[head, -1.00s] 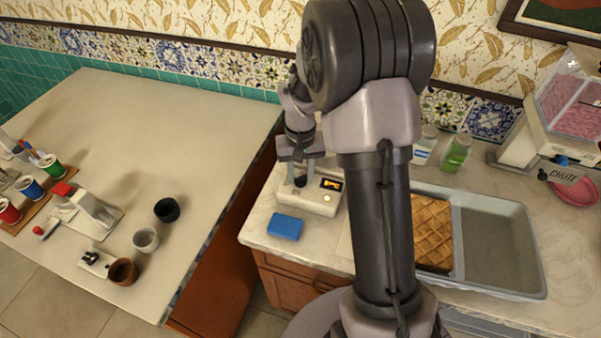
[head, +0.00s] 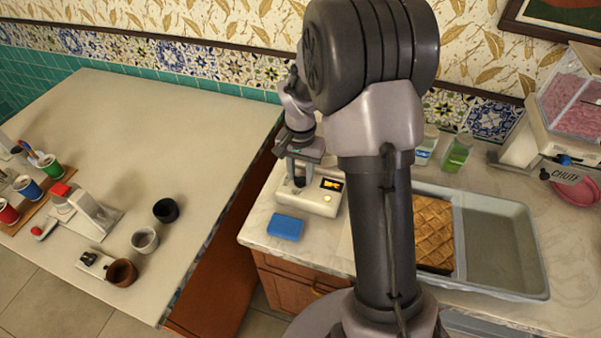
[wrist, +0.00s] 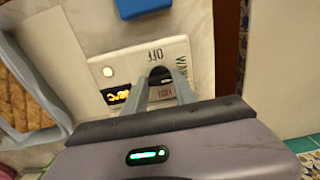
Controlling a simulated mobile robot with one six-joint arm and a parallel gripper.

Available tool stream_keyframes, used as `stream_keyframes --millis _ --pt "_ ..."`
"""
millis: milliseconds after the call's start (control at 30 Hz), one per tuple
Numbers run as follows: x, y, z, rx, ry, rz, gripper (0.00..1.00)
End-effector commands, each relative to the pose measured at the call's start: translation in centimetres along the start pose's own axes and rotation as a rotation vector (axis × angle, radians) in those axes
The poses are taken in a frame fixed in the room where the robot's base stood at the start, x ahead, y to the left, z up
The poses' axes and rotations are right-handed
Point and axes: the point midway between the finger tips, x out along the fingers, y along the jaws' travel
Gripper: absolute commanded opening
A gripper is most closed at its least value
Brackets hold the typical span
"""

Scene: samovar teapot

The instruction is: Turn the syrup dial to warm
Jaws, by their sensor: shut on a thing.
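The syrup warmer (head: 322,204) is a small cream box on the marble counter, with a lit orange display and a round light on its top. It also shows in the wrist view (wrist: 125,66). Its dark dial (wrist: 160,74) sits between my fingertips, partly hidden by them. "OFF" and what looks like "WARM" are printed around the dial, with a third label partly covered. My gripper (head: 299,181) points down from above and is shut on the dial; it also shows in the wrist view (wrist: 164,88). The dial's pointer is not clear.
A blue block (head: 285,227) lies just in front of the warmer. A grey tray (head: 500,240) with a waffle (head: 433,232) is to the right, behind my arm. Bottles (head: 457,153) stand at the back. A separate table (head: 150,120) with cups is at left.

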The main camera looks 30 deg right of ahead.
Motion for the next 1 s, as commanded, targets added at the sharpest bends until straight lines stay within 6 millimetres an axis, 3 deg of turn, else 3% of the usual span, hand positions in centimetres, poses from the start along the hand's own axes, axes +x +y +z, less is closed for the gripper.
stream_keyframes --millis 333,367,467,800,867,1000 --pt "-0.1 0.0 0.0 0.002 0.001 -0.001 0.00" --pt "-0.1 0.0 0.0 0.002 0.001 -0.001 0.37" --pt "0.0 0.0 0.0 0.001 0.001 0.000 0.55" --pt "-0.5 0.0 0.0 0.001 0.001 -0.001 0.55" --pt "-1.6 0.0 -0.1 0.001 0.002 -0.001 0.55" --pt "-6.1 -0.1 -0.1 0.001 0.004 -0.002 0.55"
